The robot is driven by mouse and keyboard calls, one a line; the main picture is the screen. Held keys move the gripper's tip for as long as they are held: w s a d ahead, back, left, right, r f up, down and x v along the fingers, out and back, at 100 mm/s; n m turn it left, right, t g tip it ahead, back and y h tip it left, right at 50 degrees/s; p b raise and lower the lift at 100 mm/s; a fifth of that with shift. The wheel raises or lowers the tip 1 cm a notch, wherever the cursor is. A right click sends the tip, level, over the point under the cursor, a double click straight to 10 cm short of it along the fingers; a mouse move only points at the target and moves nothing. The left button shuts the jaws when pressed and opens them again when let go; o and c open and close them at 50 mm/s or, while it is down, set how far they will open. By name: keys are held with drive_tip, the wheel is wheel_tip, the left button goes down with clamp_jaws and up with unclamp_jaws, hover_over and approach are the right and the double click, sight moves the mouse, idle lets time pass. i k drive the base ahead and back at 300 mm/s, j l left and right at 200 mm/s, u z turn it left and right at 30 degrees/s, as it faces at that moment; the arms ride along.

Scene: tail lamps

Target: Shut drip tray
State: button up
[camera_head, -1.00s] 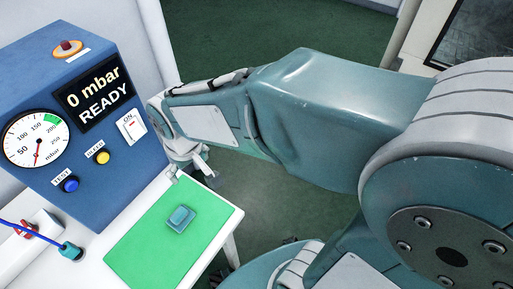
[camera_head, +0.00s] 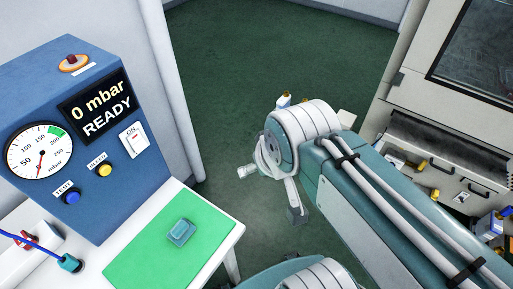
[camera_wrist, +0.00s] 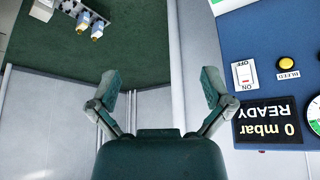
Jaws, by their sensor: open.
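My gripper (camera_head: 272,193) hangs over the dark green floor in the middle of the head view. Its two fingers are spread wide with nothing between them; they also show open in the wrist view (camera_wrist: 160,83). The pale machine (camera_head: 410,85) with a dark window stands at the right of the head view. Below the window is a dark, recessed ledge (camera_head: 438,136), and under it are pale fronts with dark handles (camera_head: 441,166). I cannot tell for sure which part is the drip tray or how far out it is. My arm hides part of the machine's lower front.
A blue tester (camera_head: 70,140) reading "0 mbar READY" stands on a white bench at the left. A green mat (camera_head: 140,255) there holds a small teal part (camera_head: 181,231). Small yellow-and-white pieces (camera_head: 412,162) lie near the machine.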

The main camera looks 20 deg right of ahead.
sight(487, 168)
drive_tip(key=k+z, duration=0.2)
drive_tip(key=z, duration=0.25)
drive_tip(key=k+z, duration=0.1)
drive_tip(key=z, duration=0.6)
drive_tip(key=i+z, duration=0.1)
drive_tip(key=z, duration=0.3)
drive_tip(key=j+z, duration=0.15)
drive_tip(key=z, duration=0.25)
drive_tip(key=i+j+z, duration=0.1)
drive_tip(key=z, duration=0.3)
drive_tip(key=i, duration=0.1)
drive_tip(key=i+l+u, duration=0.35)
drive_tip(key=i, duration=0.2)
drive_tip(key=j, duration=0.1)
